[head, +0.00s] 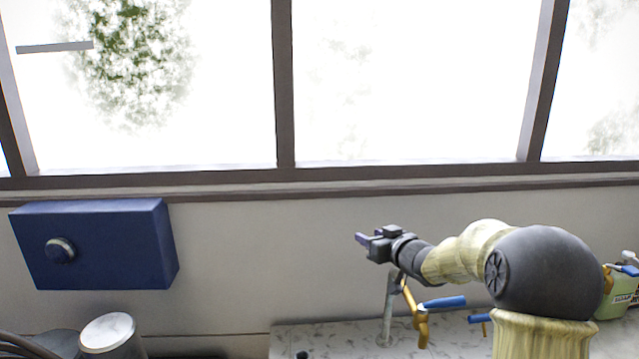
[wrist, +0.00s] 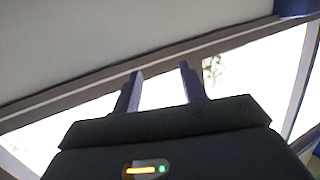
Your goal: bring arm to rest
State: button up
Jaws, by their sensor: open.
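My gripper (head: 366,241) is raised in front of the pale wall below the window in the head view, pointing left. In the wrist view my gripper (wrist: 160,74) shows two dark fingers standing apart with nothing between them. The arm reaches in from the right, bent, above the counter. No object is held or touched by the fingers.
A blue wall box (head: 95,245) with a round knob hangs at left. Below my gripper, a marble counter (head: 320,340) carries a metal tap (head: 388,310) and a blue-handled brass valve (head: 440,303). A green container (head: 617,295) stands at right. Windows (head: 410,80) fill the back.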

jog(key=s+f+m+g+h, duration=0.1)
jog(key=s+f+g, duration=0.3)
jog(key=s, duration=0.8)
jog(key=s+d+f+m+g+h, duration=0.1)
jog(key=s+f+m+g+h, duration=0.1)
jog(key=s+f, duration=0.5)
jog(key=s+d+f+m+g+h, duration=0.1)
jog(key=s+f+g+h, duration=0.2)
jog(key=s, duration=1.3)
notch_tip(320, 180, down, 3)
jog(key=g, duration=0.2)
jog(key=shift+s+g+h, duration=0.3)
jog(key=shift+s+g, duration=0.05)
jog(key=shift+g, duration=0.05)
jog(key=shift+r, duration=0.1)
jog(key=shift+c, duration=0.6)
jog(key=shift+w+d, duration=0.1)
jog(key=shift+d, duration=0.05)
